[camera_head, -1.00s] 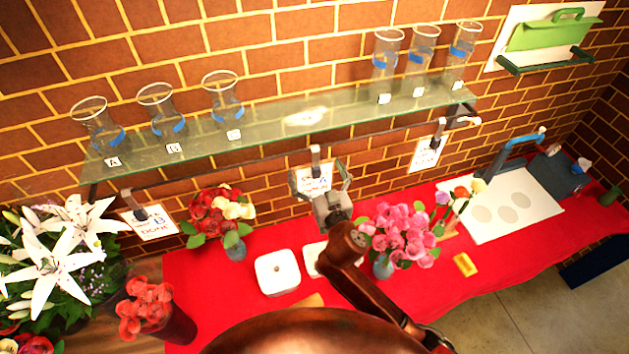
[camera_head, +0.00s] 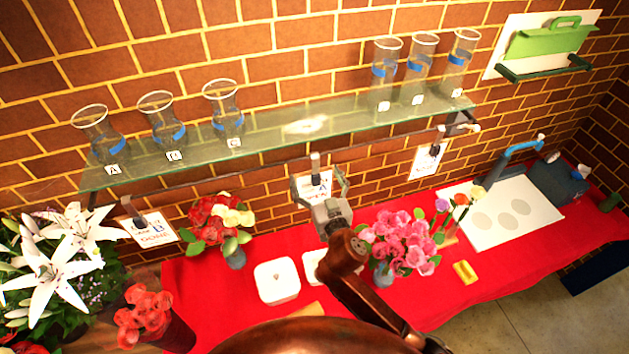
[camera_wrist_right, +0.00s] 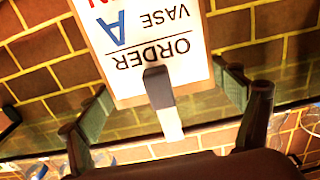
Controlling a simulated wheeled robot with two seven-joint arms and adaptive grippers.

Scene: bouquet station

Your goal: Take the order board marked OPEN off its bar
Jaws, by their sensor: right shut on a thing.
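The middle order board (camera_head: 313,187) hangs from a dark clip on the bar below the glass shelf. In the right wrist view the board (camera_wrist_right: 150,40) appears upside down and reads ORDER VASE A, with a red word cut off at the edge; only its end, like an N, shows. The left board (camera_head: 152,229) reads B and DONE. The right board (camera_head: 426,161) is too small to read. My left gripper is not in view.
The glass shelf (camera_head: 290,130) above carries several glass vases. Below, on the red table (camera_head: 220,290), stand red and white roses (camera_head: 217,220), pink roses (camera_head: 402,240) close to my right arm, and a white box (camera_head: 277,281). The brick wall is close behind the boards.

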